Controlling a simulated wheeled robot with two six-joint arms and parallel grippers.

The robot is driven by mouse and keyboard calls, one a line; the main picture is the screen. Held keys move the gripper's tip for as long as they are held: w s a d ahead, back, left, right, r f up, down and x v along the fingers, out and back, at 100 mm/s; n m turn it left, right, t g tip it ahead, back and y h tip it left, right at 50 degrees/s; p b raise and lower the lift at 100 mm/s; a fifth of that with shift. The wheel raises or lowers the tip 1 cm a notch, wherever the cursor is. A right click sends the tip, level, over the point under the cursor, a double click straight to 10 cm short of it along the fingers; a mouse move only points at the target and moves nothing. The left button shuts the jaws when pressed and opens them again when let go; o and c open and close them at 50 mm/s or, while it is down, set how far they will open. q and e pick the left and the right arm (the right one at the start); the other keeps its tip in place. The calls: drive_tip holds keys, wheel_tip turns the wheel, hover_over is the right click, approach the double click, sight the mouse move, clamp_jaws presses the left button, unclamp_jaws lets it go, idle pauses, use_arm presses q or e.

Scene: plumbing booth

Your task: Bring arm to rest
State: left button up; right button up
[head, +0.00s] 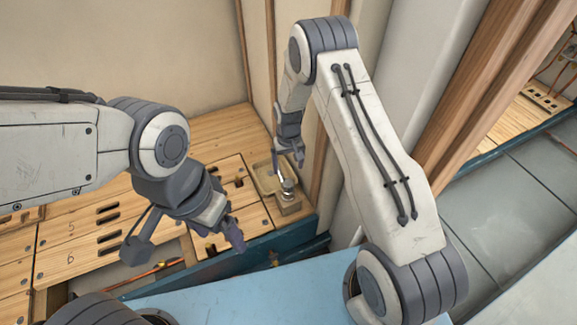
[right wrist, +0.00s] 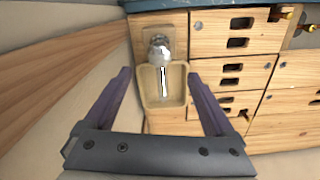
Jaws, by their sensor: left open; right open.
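My right gripper (head: 290,158) hangs from my right arm at the booth's back corner, above a small wooden tray. In the right wrist view the right gripper (right wrist: 159,73) is open with nothing between its two purple fingers, which point toward the tray. My left gripper (head: 232,236) is over the front edge of the wooden bench. It is open, its fingers are partly seen side-on, and I see nothing in it.
The wooden tray (right wrist: 176,98) holds a shiny metal rod, and a rounded metal fitting (right wrist: 160,47) stands at its end. The slotted wooden bench (head: 85,222) lies at left. A wooden post (head: 328,125) and wall stand close beside my right arm. A blue surface (head: 240,288) lies in front.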

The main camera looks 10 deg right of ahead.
drive_tip(key=s+a+r+n, duration=0.2)
drive_tip(key=s+a+r, duration=0.35)
drive_tip(key=r, duration=0.45)
drive_tip(key=s+a+r+n, duration=0.1)
drive_tip(key=s+a+r, duration=0.45)
drive_tip(key=r, duration=0.45)
drive_tip(key=s+r+n+y, duration=0.15)
drive_tip(key=s+r, duration=0.25)
drive_tip(key=s, duration=0.6)
drive_tip(key=s+r+n+h, duration=0.1)
drive_tip(key=s+r+n, duration=0.25)
drive_tip(key=s, duration=0.75)
wheel_tip(320, 180, up, 28)
drive_tip(key=d+m+p, duration=0.1)
drive_tip(key=p, duration=2.6)
